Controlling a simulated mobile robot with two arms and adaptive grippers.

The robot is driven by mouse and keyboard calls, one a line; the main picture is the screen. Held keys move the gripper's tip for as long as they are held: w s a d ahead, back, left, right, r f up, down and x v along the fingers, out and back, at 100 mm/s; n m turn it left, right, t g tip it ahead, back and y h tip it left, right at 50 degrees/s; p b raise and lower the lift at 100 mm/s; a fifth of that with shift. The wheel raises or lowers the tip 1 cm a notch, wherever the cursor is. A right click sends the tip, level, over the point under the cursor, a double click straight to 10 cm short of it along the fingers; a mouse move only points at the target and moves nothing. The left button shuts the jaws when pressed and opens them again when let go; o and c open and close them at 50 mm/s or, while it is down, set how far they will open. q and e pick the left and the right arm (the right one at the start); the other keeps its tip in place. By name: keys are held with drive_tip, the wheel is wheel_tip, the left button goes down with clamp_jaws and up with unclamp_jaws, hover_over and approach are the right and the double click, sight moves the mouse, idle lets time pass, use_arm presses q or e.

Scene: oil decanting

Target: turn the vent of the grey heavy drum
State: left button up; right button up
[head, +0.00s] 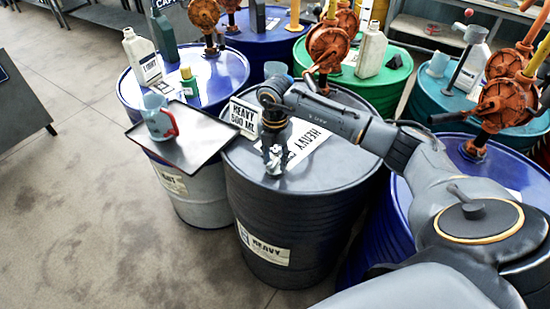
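The grey heavy drum (300,232) stands in the middle of the head view, with a "HEAVY" label on its side and another on its lid. My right arm reaches in from the right over the lid. My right gripper (273,165) points down close to the near left part of the lid. A small pale metallic piece shows at its fingertips; I cannot tell whether it is the vent or part of the fingers. The spacing of the fingers is too small to read. My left gripper is not in view.
A dark tray (196,158) with a red-handled measuring jug (156,118) lies left of the lid. A "HEAVY 500 ML" card (244,113) stands by the lid's edge. Blue, green and teal drums with orange pumps (328,46) crowd behind and right. Floor at left is clear.

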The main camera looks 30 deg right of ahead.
sight(275, 162)
wheel_tip(275, 162, up, 12)
idle(0.6)
idle(0.4)
